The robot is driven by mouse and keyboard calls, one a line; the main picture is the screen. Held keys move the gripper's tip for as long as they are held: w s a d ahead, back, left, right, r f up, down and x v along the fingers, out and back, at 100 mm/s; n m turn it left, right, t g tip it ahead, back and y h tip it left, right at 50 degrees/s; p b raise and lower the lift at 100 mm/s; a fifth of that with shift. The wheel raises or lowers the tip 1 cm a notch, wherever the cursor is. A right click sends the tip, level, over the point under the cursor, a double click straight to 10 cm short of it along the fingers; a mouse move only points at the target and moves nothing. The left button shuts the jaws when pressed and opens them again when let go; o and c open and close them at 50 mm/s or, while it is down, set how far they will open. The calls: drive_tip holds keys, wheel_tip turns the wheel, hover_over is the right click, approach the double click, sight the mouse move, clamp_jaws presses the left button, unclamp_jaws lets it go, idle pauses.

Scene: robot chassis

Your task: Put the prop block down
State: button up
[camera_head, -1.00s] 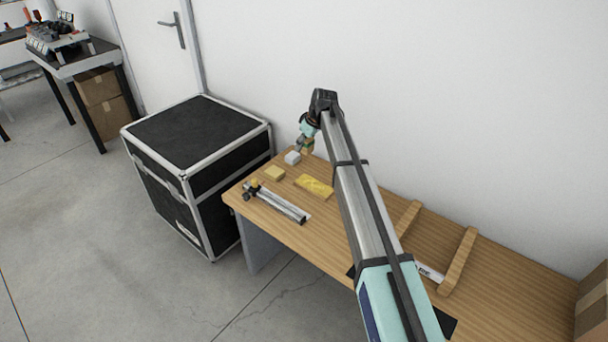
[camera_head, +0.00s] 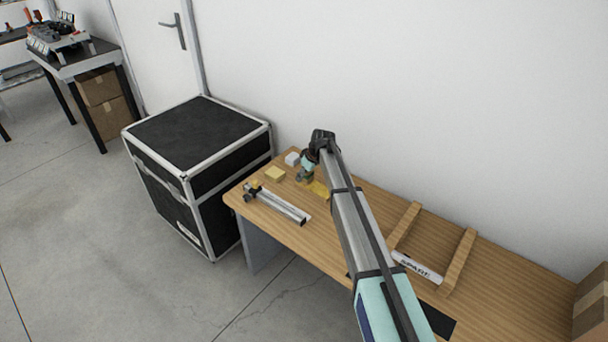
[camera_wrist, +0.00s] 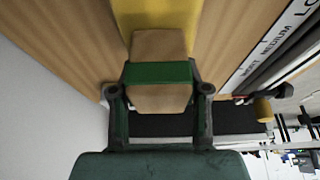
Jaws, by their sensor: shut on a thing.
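The prop block (camera_wrist: 158,95) is a tan wooden block with a green band around it. My gripper (camera_wrist: 158,92) is shut on it in the wrist view, with one finger on each side. In the head view my gripper (camera_head: 305,178) is low over the wooden table, beside the yellow strip (camera_head: 320,189). The yellow strip also shows beyond the block in the wrist view (camera_wrist: 155,14). Whether the block touches the table or the strip, I cannot tell. In the head view the block is too small to make out clearly.
A pale yellow block (camera_head: 275,174) and a whitish block (camera_head: 292,158) lie at the table's left end. A metal rail device (camera_head: 278,205) lies near the front edge. Two wooden bars (camera_head: 460,258) with a white "SPARE" cylinder (camera_head: 418,268) are at right. A black case (camera_head: 200,140) stands left.

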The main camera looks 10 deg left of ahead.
drive_tip(key=shift+f, duration=0.15)
drive_tip(key=o, duration=1.2)
drive_tip(key=shift+f, duration=0.1)
drive_tip(key=shift+c, duration=0.2)
drive_tip(key=v, duration=1.2)
drive_tip(key=shift+b, duration=0.45)
drive_tip(key=shift+s, duration=0.1)
